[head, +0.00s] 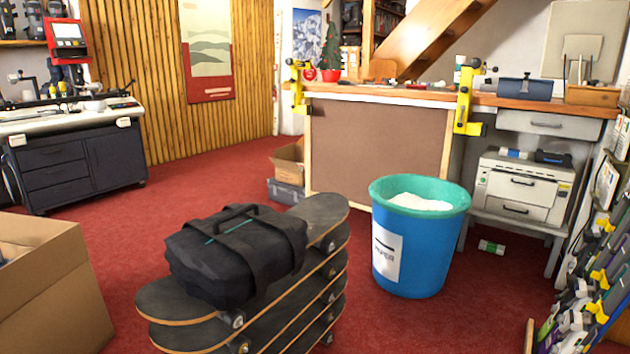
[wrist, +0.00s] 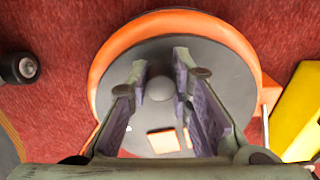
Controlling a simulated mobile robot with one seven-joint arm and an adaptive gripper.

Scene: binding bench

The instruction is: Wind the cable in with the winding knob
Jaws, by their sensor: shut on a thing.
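In the wrist view, the cable reel (wrist: 96,70) has a round orange rim around a dark grey disc. The winding knob (wrist: 159,89), a small rounded grey knob, stands out from the disc between my two fingertips. My gripper (wrist: 160,72) is shut on the knob, one finger on each side. Pale and orange patches show on the lower part of the disc. No cable can be made out. The head view shows neither the reel nor my gripper.
In the wrist view, a yellow object (wrist: 296,112) lies right of the reel and a dark wheel (wrist: 20,68) left. In the head view, a black bag (head: 235,255) lies on stacked skateboards (head: 320,215), beside a blue paper bin (head: 420,255). Red carpet (head: 215,185) is open behind.

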